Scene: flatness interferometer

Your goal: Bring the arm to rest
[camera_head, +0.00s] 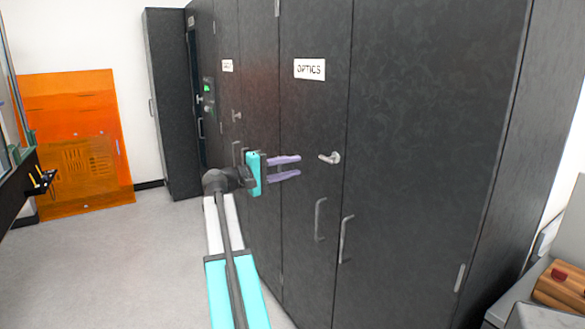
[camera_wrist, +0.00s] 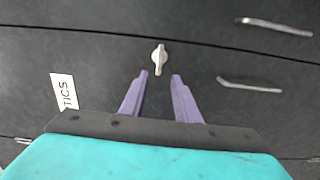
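My gripper (camera_head: 299,167) is held out in front of the tall dark cabinets in the head view, with its two purple fingers pointing right. In the wrist view my gripper (camera_wrist: 159,75) shows its fingers apart with nothing between them. A silver turn handle (camera_head: 330,158) on the cabinet door labelled OPTICS (camera_head: 309,69) is just beyond the fingertips. The handle also shows in the wrist view (camera_wrist: 159,56), ahead of the gap between the fingers. The fingers look apart from the handle.
Dark cabinets (camera_head: 430,150) with bar handles (camera_head: 320,219) fill the middle and right. An orange panel (camera_head: 75,140) leans on the far wall. A dark-edged bench (camera_head: 20,185) stands at the left. Wooden blocks (camera_head: 562,284) lie at the lower right. Grey floor (camera_head: 110,265) is clear at the left.

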